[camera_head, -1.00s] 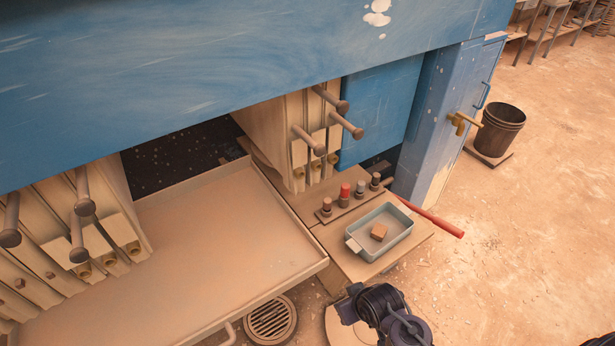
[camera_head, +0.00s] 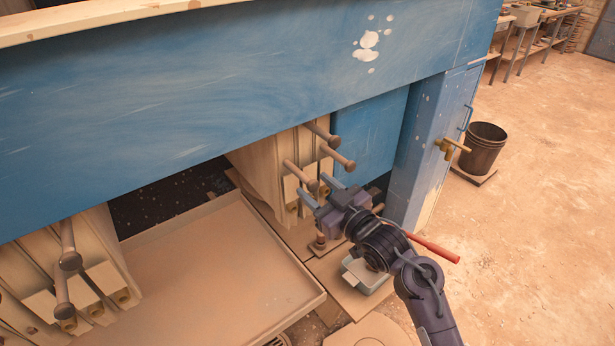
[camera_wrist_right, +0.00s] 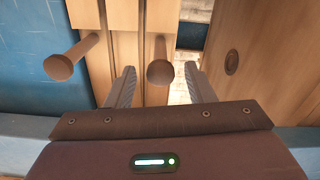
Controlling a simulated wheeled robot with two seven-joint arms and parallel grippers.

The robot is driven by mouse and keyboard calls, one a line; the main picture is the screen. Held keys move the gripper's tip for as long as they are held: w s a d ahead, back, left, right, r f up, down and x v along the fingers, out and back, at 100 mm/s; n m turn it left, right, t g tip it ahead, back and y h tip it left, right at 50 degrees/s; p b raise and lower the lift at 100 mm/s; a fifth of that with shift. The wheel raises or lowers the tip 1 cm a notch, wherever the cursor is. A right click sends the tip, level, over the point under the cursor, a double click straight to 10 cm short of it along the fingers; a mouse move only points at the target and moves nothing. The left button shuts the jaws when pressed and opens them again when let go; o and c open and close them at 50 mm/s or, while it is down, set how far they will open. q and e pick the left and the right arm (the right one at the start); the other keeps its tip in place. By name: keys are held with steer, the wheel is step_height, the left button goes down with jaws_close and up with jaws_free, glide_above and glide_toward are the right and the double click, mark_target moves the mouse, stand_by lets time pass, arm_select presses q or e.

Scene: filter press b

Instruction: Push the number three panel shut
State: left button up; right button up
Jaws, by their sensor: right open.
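Tan filter panels with round-ended brown handles stand in two groups under the blue beam. The right group (camera_head: 268,165) has several handles, and the left group (camera_head: 90,250) stands across the tray. I see no numbers, so I cannot tell which panel is number three. My right gripper (camera_head: 317,187) is open just in front of the right group, near its lower handles. In the right wrist view, one handle (camera_wrist_right: 160,68) shows between the open fingers and another handle (camera_wrist_right: 70,62) is to their left. The fingers look empty; contact cannot be told. My left gripper is not in view.
A wide tan tray (camera_head: 215,285) lies between the groups. A blue-grey bin (camera_head: 372,280) and a red bar (camera_head: 435,249) are near my right arm. A blue post with a brass tap (camera_head: 450,147) and a dark bucket (camera_head: 483,148) stand right.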

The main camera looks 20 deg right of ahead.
steer(key=shift+p+x, duration=0.35)
steer(key=shift+x, duration=1.6)
jaws_close()
